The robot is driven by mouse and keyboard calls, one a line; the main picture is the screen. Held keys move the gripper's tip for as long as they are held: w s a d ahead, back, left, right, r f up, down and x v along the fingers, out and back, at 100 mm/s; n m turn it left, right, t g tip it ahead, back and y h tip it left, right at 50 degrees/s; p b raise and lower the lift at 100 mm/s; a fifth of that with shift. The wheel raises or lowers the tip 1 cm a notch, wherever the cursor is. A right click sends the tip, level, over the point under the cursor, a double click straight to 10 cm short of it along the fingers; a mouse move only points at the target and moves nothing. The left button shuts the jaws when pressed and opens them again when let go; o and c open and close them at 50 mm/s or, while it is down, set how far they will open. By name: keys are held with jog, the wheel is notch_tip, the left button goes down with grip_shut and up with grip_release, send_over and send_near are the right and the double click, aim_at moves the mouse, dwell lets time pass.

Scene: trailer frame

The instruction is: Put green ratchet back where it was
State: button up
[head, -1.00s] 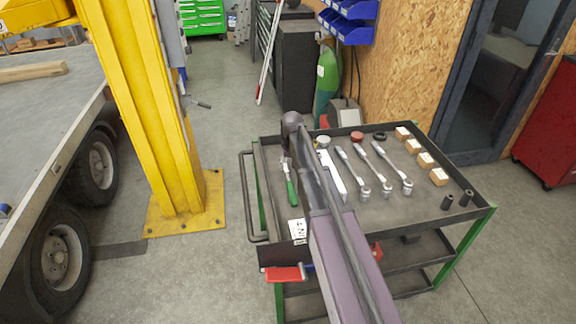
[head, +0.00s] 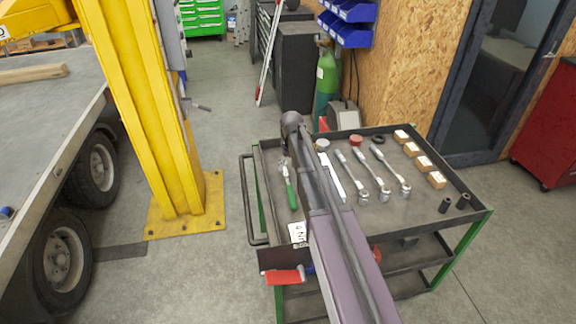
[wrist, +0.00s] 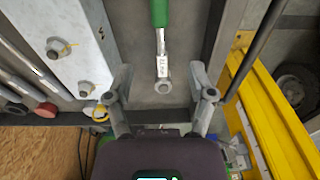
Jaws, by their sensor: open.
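The green ratchet (head: 291,192) lies on the left part of the cart's top tray (head: 270,160), its green handle toward the front and its metal end toward the back. In the wrist view the ratchet (wrist: 160,14) has its green handle at the top and its round head (wrist: 163,86) between my fingers. My gripper (wrist: 162,93) is open, with one finger on each side of the head and gaps to both. In the head view my arm hides most of the gripper.
A white plate with bolts (wrist: 65,40) lies beside the ratchet. Several wrenches (head: 375,175), wooden blocks (head: 424,163) and two black sockets (head: 455,203) occupy the tray's right side. A yellow post (head: 145,110) stands left of the cart.

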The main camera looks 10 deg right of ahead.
jog(key=s, duration=2.6)
jog(key=shift+a+g, duration=0.4)
jog(key=shift+a, duration=0.05)
